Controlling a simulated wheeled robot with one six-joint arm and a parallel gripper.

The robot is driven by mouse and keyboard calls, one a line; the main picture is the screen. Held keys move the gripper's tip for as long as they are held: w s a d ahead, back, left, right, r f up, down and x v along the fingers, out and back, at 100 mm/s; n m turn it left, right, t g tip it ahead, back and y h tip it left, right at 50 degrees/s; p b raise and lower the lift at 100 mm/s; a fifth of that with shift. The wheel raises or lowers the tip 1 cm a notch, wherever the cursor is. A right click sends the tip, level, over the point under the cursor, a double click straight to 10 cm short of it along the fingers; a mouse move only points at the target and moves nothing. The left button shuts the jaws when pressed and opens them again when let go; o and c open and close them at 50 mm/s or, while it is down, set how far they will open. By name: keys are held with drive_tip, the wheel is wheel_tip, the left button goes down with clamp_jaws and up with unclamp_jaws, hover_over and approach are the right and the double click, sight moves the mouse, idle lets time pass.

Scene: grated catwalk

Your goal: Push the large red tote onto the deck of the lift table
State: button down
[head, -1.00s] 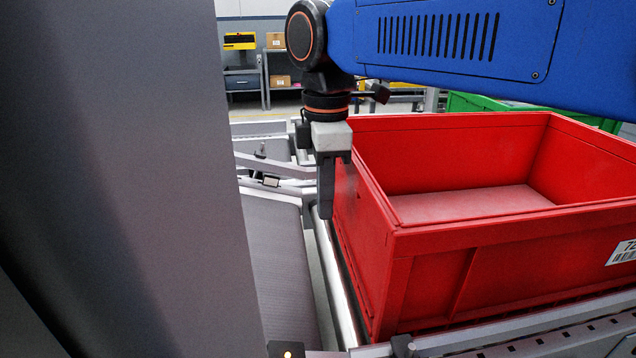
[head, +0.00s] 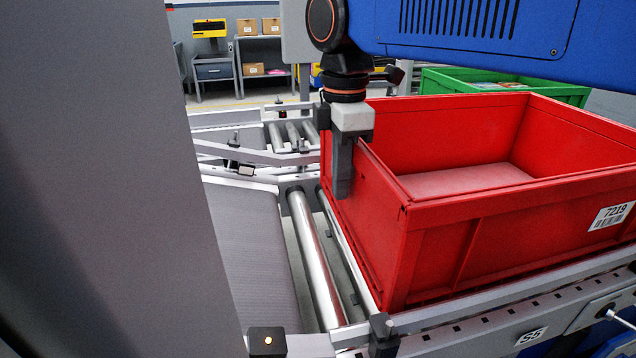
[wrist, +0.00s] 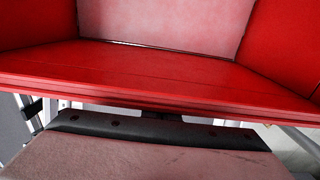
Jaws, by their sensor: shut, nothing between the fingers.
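The large red tote (head: 470,235) stands upright on a roller conveyor, open at the top, with a white 7219 label (head: 610,215) on its near side. My gripper (head: 342,190) is shut and empty. Its fingers point down outside the tote's left wall, against it or very close; I cannot tell whether they touch. In the wrist view the tote's rim and inner walls (wrist: 160,75) fill the upper part, beyond my gripper's dark-edged block. I cannot make out the lift table's deck; the tote and my blue arm hide much of the right side.
A grey belt (head: 245,245) and a bare metal roller (head: 318,260) lie left of the tote. A conveyor side rail (head: 480,320) marked S5 runs along the front. A green tote (head: 500,80) stands behind. Shelves with boxes (head: 262,50) are at the back.

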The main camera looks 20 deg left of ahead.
sight(600, 147)
drive_tip(key=w+d, duration=1.2)
drive_tip(key=d, duration=0.6)
drive_tip(key=w+d, duration=1.2)
drive_tip(key=d, duration=0.6)
drive_tip(key=w+d, duration=1.3)
drive_tip(key=d, duration=0.5)
drive_tip(key=shift+d, duration=0.25)
drive_tip(key=shift+s+a, duration=0.1)
